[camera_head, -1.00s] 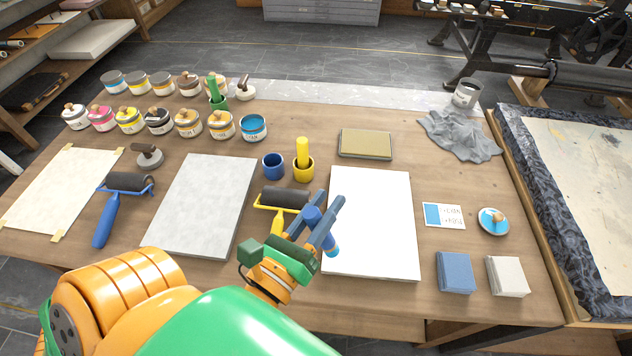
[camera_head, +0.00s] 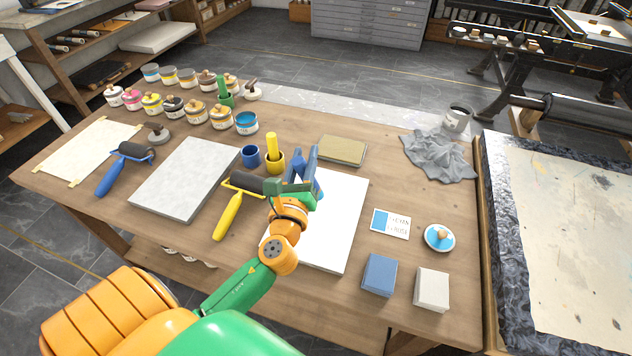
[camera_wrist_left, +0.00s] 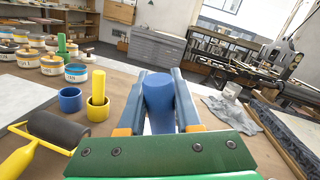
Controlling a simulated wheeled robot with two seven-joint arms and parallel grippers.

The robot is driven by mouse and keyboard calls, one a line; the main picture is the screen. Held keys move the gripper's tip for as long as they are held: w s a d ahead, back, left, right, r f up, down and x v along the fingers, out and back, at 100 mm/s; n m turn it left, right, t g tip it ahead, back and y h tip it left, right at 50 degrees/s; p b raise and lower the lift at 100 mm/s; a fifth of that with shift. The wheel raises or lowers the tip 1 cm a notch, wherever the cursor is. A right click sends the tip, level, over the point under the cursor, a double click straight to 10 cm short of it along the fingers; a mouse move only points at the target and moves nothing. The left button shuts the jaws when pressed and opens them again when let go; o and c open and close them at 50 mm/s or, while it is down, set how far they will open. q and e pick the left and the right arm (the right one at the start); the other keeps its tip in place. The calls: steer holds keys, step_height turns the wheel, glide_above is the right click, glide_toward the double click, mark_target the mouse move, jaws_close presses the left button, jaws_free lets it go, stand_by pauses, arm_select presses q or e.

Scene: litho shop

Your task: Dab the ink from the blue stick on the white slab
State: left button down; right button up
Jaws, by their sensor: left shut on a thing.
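My left gripper (camera_head: 306,172) is shut on the blue stick and is over the upper part of the white slab (camera_head: 340,225). In the left wrist view the blue stick (camera_wrist_left: 158,92) is between the two fingers of my left gripper (camera_wrist_left: 158,85). Its lower end is hidden, so I cannot tell whether it touches the slab. No ink mark shows on the bare part of the slab; my arm covers its left part. The blue cup (camera_head: 250,156) stands empty of a stick, left of the gripper. My right gripper is not in view.
A yellow cup (camera_head: 275,162) with a yellow stick and a yellow-handled roller (camera_head: 229,214) are close left of my gripper. A tan block (camera_head: 342,151) lies behind it. A grey slab (camera_head: 185,180) lies further left. A colour card (camera_head: 391,223) and two blocks are at the right.

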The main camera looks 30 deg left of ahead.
arm_select(q)
steer(key=w+a+n+g+y, duration=0.1)
steer(key=w+a+n+y, duration=0.15)
steer(key=w+a, duration=0.2)
step_height(320, 180, down, 6)
steer(key=a+b, duration=0.1)
steer(key=b, duration=0.4)
steer(key=shift+f, duration=0.15)
steer(key=shift+s+m, duration=0.15)
steer(key=shift+m, duration=0.1)
steer(key=shift+f+b, duration=0.65)
steer(key=shift+b, duration=0.1)
stand_by(1.1)
step_height(320, 180, up, 7)
steer(key=p, duration=0.7)
